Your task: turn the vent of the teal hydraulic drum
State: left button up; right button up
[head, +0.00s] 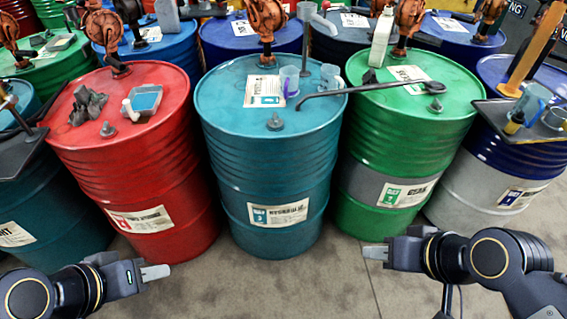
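The teal hydraulic drum (265,180) stands upright in the middle of the front row, with a "HYDRAULIC" label (278,214) on its side. Its vent (275,122) is a small grey knob near the front edge of the lid. A rust-orange pump (266,20) rises from the back of the lid. My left gripper (155,272) is at the lower left, in front of the red drum and below the lid. My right gripper (376,252) is at the lower right, in front of the green drum. Both are away from the vent. Their finger gaps are not clear.
The red drum (135,150) stands at left. The floor (270,285) between my grippers is clear.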

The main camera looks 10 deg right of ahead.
aim_at(276, 123)
jog(key=i+l+u, duration=0.1)
jog(key=i+u, duration=0.25)
jog(key=i+l+u, duration=0.1)
jog(key=u, duration=0.25)
jog(key=i+l+u, duration=0.2)
jog(key=u, duration=0.15)
jog(key=l, duration=0.1)
